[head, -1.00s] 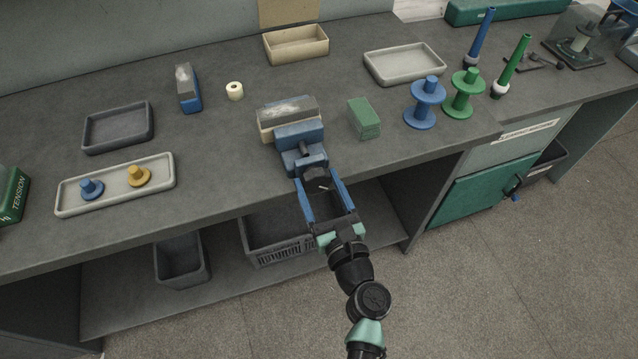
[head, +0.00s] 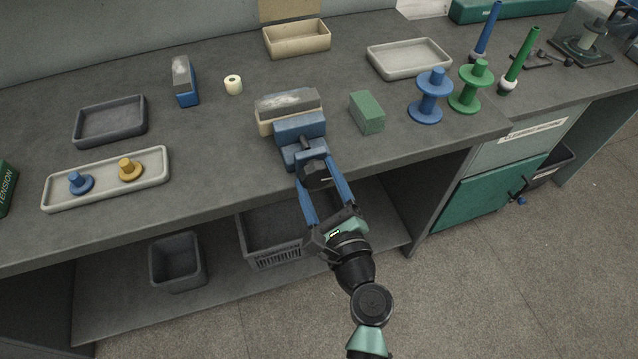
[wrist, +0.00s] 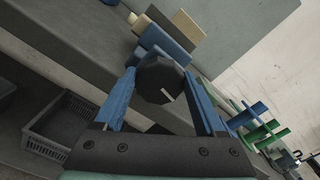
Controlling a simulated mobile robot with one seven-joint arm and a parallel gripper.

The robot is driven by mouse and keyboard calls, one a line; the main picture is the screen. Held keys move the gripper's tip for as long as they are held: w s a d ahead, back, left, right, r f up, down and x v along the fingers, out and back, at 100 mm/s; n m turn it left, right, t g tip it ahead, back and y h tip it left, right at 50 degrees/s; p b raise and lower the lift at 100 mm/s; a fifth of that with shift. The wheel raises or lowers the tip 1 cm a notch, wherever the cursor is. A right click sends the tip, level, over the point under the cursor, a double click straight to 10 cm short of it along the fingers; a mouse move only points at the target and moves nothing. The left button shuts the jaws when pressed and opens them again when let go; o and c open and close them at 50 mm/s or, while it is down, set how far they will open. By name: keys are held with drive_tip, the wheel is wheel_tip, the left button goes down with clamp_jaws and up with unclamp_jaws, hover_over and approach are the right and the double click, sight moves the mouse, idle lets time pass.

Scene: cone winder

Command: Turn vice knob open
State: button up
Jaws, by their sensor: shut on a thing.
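The vice (head: 297,129) is blue and stands at the bench's front edge, with a grey-topped beige block (head: 290,104) at its back jaw. Its dark, faceted knob (head: 316,174) faces me, and a small pale mark shows on its face. My gripper (head: 321,178) has its two blue fingers on either side of the knob and is shut on it. In the wrist view the knob (wrist: 161,79) sits between the fingertips, with the vice body (wrist: 163,42) behind it. The finger contact faces are hidden.
Left of the vice are a tray with blue and yellow pegs (head: 160,179) and a dark tray (head: 82,131). To the right are a green block (head: 367,112), a blue spool (head: 429,95) and a green spool (head: 470,86). A dark crate (head: 276,258) is below the bench.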

drive_tip(key=shift+f+n+b, duration=0.1)
drive_tip(key=shift+n+b, duration=0.45)
drive_tip(key=shift+n, duration=0.55)
drive_tip(key=o, duration=1.3)
drive_tip(key=shift+b+v, duration=0.75)
drive_tip(key=shift+v, duration=5.75)
